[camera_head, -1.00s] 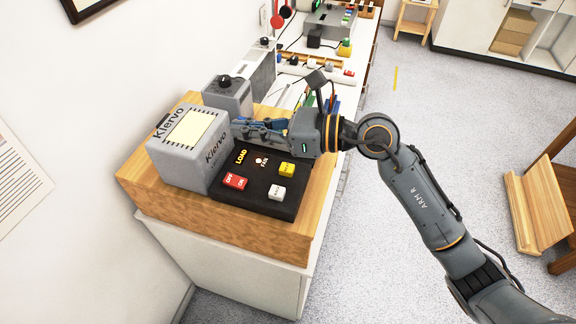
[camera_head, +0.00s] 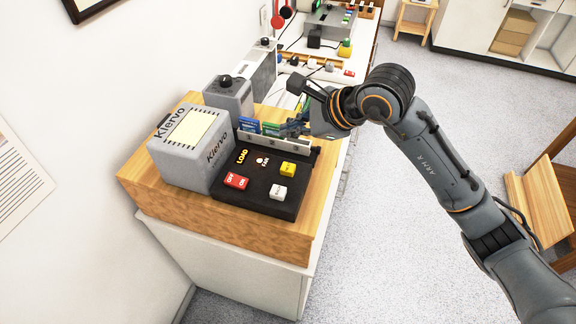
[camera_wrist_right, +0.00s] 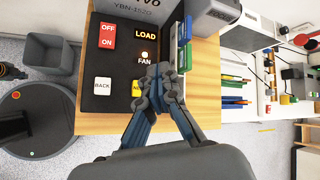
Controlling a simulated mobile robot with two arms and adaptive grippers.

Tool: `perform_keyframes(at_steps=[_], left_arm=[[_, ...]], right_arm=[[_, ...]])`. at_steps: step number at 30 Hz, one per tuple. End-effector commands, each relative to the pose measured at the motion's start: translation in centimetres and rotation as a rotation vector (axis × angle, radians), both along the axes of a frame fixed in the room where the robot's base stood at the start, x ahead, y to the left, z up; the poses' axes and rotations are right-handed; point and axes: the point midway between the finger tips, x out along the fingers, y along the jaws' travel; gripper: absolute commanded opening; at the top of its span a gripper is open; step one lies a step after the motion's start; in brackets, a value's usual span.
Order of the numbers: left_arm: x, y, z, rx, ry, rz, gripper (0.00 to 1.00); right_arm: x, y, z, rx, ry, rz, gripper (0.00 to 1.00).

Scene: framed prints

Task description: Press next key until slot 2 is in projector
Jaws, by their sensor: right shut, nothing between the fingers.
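The projector (camera_head: 190,145) is a grey "Kiervo" box with a cream top panel. Its black control panel (camera_head: 250,200) carries a yellow key (camera_head: 288,169), a white BACK key (camera_head: 277,191) and a red OFF/ON switch (camera_head: 236,181). In the right wrist view the yellow key (camera_wrist_right: 137,87) is partly hidden by my fingers. A pale numbered slide tray (camera_head: 272,143) with blue and green slides (camera_head: 250,125) stands beside the projector; I cannot read which slot is in it. My right gripper (camera_head: 287,130) is shut and empty, over the tray's right part. My left gripper is out of view.
A grey box with a black knob (camera_head: 228,95) stands behind the projector. The wooden block (camera_head: 215,225) ends at the front.

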Motion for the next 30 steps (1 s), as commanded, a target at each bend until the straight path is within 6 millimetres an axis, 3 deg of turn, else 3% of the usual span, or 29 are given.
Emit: perform_keyframes(at_steps=[12,15,30], left_arm=[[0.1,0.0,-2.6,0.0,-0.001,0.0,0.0],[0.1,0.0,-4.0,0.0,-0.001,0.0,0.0],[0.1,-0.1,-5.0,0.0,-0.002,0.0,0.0]], right_arm=[[-0.1,0.0,-6.0,0.002,0.003,0.0,0.0],[0.0,0.0,-7.3,0.0,-0.001,-0.001,0.0],[0.0,0.0,-8.2,0.001,0.002,0.0,0.0]])
